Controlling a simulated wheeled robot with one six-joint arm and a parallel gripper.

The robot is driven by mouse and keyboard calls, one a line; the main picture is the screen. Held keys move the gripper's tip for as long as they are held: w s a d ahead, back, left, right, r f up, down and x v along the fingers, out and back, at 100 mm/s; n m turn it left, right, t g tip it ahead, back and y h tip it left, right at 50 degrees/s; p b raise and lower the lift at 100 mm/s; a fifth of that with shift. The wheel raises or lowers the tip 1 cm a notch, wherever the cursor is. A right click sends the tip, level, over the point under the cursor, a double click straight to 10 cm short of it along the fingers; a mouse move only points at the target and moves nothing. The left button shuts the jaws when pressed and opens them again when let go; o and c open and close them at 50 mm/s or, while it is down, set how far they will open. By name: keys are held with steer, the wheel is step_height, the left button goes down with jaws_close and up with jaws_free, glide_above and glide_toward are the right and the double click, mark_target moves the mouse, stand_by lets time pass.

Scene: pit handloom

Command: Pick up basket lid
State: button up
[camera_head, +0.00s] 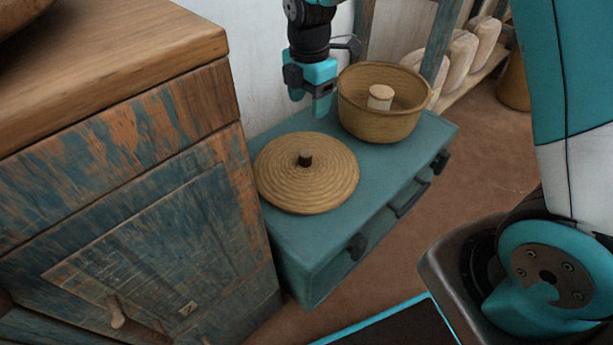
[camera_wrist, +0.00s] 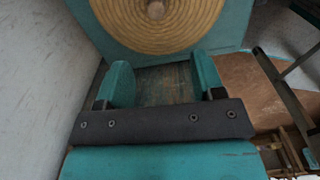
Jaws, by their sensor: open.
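The basket lid (camera_head: 306,180) is a round woven tan disc with a short dark knob (camera_head: 305,157) at its centre. It lies flat on the teal chest (camera_head: 300,250), knob up. In the wrist view the lid (camera_wrist: 160,35) shows at the top, its knob (camera_wrist: 155,10) near the top edge, beyond the fingertips. My gripper (camera_head: 322,104) points down over the back of the chest, behind the lid and left of the basket. In the wrist view my gripper (camera_wrist: 162,80) has its two teal fingers apart with nothing between them.
An open woven basket (camera_head: 375,125) stands on the chest right of the lid, with a pale cylindrical thing (camera_head: 381,97) inside. A worn wooden cabinet (camera_head: 140,200) stands close on the left. A white wall (camera_head: 255,60) is behind. Several pale bundles (camera_head: 463,50) sit on a shelf at back right.

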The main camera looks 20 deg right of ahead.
steer(key=b, duration=0.4)
glide_above(306, 153)
steer(key=f, duration=1)
steer(key=shift+s+d+f, duration=0.25)
steer(key=shift+f, duration=0.1)
steer(key=shift+w+a+f+b, duration=0.15)
steer(key=shift+f+b, duration=0.55)
steer(key=shift+f, duration=0.8)
steer(key=shift+w+a+f+b, duration=0.15)
steer(key=shift+f+b, duration=0.55)
steer(key=shift+f, duration=0.8)
steer(key=shift+c, duration=0.2)
steer(key=shift+r, duration=0.1)
steer(key=c, duration=1)
